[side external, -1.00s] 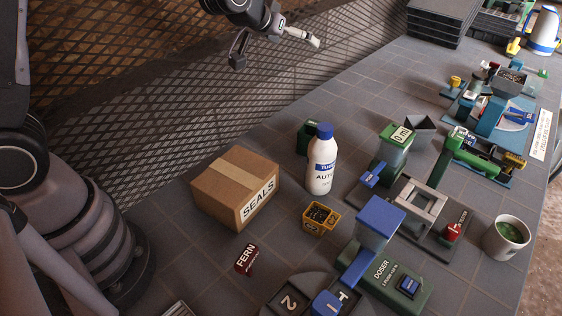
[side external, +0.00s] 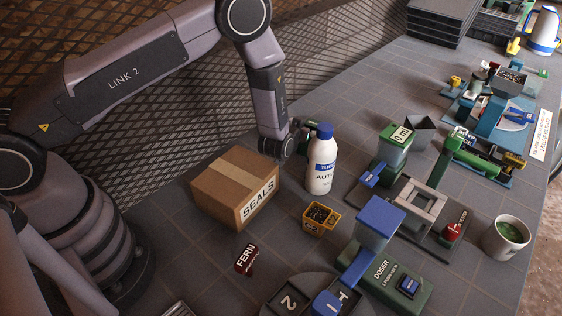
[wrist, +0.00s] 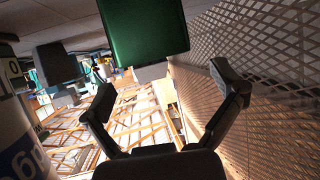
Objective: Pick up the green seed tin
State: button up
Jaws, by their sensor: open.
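The green seed tin (wrist: 146,30) fills the top middle of the wrist view. A small part of what looks like this tin (side external: 308,126) shows behind the white bottle in the side view; the rest is hidden by the bottle and my wrist. My gripper (wrist: 165,84) is open and empty, its fingers spread wide. In the wrist view the tin lies above the fingertips, roughly in line with the space between them, with no visible contact.
The white bottle (side external: 320,175) stands close beside the tin; it also shows at the left of the wrist view (wrist: 18,140). The SEALS box (side external: 225,185) stands in front of my wrist. The mesh wall (wrist: 275,70) is close on the other side. A yellow bin (side external: 318,229) sits nearer.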

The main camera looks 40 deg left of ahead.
aim_at(314, 125)
jog(key=w+f, duration=0.1)
jog(key=w+a+f, duration=0.1)
jog(key=w, duration=0.1)
jog(key=shift+w+f, duration=0.25)
jog(key=shift+f, duration=0.1)
jog(key=shift+w+f, duration=0.2)
jog(key=shift+w, duration=0.3)
jog(key=shift+s+a+f, duration=0.1)
jog(key=shift+f, duration=0.05)
jog(key=c, duration=1.2)
